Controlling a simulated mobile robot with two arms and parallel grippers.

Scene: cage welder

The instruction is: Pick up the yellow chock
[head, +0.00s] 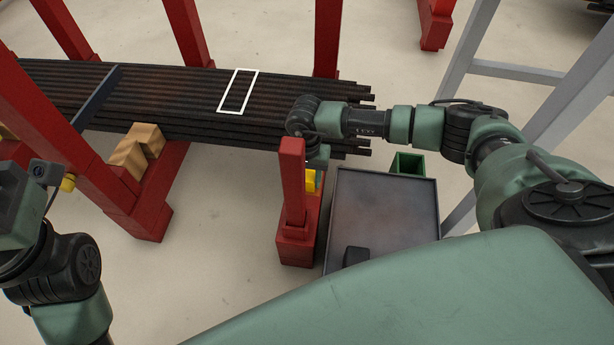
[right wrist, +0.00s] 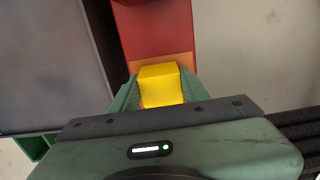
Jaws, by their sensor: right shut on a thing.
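The yellow chock (right wrist: 162,84) sits between the two fingers of my right gripper (right wrist: 160,92) in the right wrist view. The gripper is shut on it, above a red rack beam with an orange patch (right wrist: 160,64). In the head view the yellow chock (head: 311,180) shows partly, just right of a red post. My right gripper (head: 317,160) is above it there, its fingers mostly hidden behind the post. I cannot tell whether the chock touches the beam. My left arm shows at the left edge of the head view, its fingertips not clearly visible.
Dark bars (head: 180,95) lie across the red rack, with a white outlined rectangle (head: 239,90) on them. A grey tray table (head: 385,215) stands right of the post (head: 292,185). A green bin (head: 408,164) is behind the table.

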